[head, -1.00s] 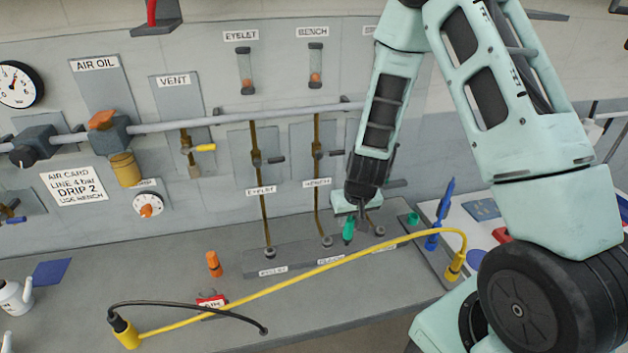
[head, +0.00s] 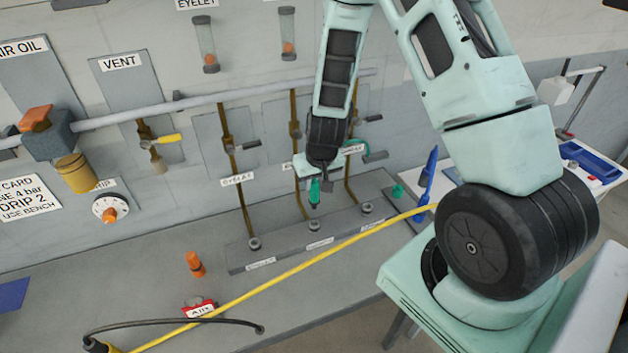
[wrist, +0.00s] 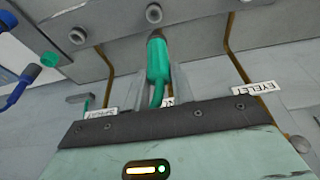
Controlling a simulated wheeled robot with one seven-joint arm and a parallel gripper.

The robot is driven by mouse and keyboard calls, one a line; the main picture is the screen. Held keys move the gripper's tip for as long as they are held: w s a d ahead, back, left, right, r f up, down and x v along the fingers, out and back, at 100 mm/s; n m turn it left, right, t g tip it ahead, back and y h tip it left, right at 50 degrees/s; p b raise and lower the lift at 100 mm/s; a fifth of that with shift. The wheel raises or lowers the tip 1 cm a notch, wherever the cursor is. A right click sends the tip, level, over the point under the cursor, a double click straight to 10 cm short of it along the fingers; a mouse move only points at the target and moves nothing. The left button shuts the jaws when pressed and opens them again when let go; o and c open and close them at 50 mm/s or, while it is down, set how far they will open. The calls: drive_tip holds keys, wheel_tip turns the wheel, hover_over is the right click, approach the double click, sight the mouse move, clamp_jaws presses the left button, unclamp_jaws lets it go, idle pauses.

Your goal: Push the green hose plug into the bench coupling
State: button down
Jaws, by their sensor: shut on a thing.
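The green hose plug (head: 314,192) is held upright, tip down, between the fingers of my gripper (head: 318,178). The bench coupling (head: 314,226) is the middle fitting of the grey strip (head: 290,243). In the head view the plug's tip is just above it, with a small gap. In the wrist view the plug (wrist: 158,62) sits between the two grey fingers (wrist: 162,88), and its dark tip points at the coupling (wrist: 153,14), apart from it. A green hose bends from the plug's back end. My gripper hides part of the middle wall label.
Other couplings sit left (head: 254,243) and right (head: 366,208) on the strip. Brown pipes with valve levers (head: 240,146) rise behind. A yellow hose (head: 280,277) crosses the bench in front. An orange plug (head: 195,264) stands front left. A green cap (head: 398,191) and blue plug (head: 427,178) are right.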

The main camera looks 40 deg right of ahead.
sight(314, 192)
drive_tip(key=shift+f+b, duration=2.3)
drive_tip(key=shift+f, duration=0.45)
drive_tip(key=shift+f+b, duration=1.75)
drive_tip(key=shift+b, duration=0.2)
idle(1.5)
drive_tip(key=c, duration=1.1)
unclamp_jaws()
drive_tip(key=shift+r, duration=0.1)
drive_tip(key=shift+r+p, duration=1.95)
drive_tip(key=shift+r, duration=0.5)
